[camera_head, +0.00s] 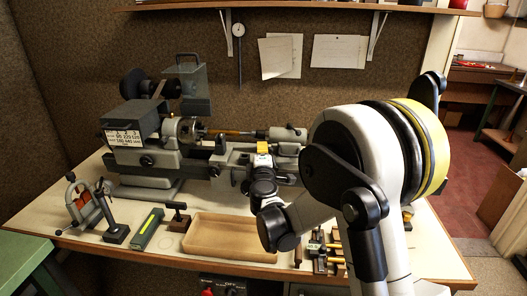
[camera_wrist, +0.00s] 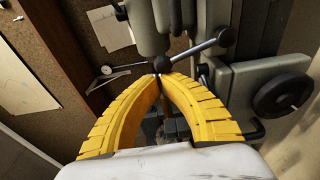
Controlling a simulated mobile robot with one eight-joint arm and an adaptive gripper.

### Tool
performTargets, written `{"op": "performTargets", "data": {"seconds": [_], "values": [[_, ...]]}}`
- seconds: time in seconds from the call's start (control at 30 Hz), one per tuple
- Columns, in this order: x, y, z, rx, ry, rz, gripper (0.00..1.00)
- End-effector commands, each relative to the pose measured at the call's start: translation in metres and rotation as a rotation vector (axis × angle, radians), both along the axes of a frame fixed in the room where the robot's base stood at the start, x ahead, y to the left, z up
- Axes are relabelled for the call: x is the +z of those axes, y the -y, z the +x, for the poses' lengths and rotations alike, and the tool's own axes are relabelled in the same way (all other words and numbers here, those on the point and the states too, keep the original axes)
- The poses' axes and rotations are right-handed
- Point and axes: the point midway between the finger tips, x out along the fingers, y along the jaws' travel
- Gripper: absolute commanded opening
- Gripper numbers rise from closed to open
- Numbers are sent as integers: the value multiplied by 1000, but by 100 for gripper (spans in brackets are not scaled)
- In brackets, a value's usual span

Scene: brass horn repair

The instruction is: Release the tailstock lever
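The tailstock (camera_head: 283,137) of the grey lathe stands right of the lathe's middle, partly behind my arm. In the wrist view a metal lever rod (camera_wrist: 205,47) with black ball ends crosses the tailstock area; I cannot tell for sure that it is the tailstock lever. My gripper's yellow fingers (camera_wrist: 164,75) bow inward and their tips come together right at the black ball (camera_wrist: 166,64) on this rod. I cannot tell whether the tips touch it or have part of it between them. In the head view my gripper (camera_head: 262,147) is in front of the tailstock.
A black handwheel (camera_wrist: 283,95) is right of my fingers. The lathe headstock (camera_head: 140,135) is at the left. A wooden tray (camera_head: 228,245), a green box (camera_head: 147,229) and a small vise (camera_head: 88,203) lie along the bench front. Small tools (camera_head: 325,250) lie beside my arm.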

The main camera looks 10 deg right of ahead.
Motion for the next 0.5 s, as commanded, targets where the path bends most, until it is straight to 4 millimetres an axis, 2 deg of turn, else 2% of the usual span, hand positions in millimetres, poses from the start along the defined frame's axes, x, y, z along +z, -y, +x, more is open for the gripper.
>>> {"op": "performTargets", "data": {"seconds": [0.5], "values": [[11, 40, -13, -3, 146, 446, 0]]}}
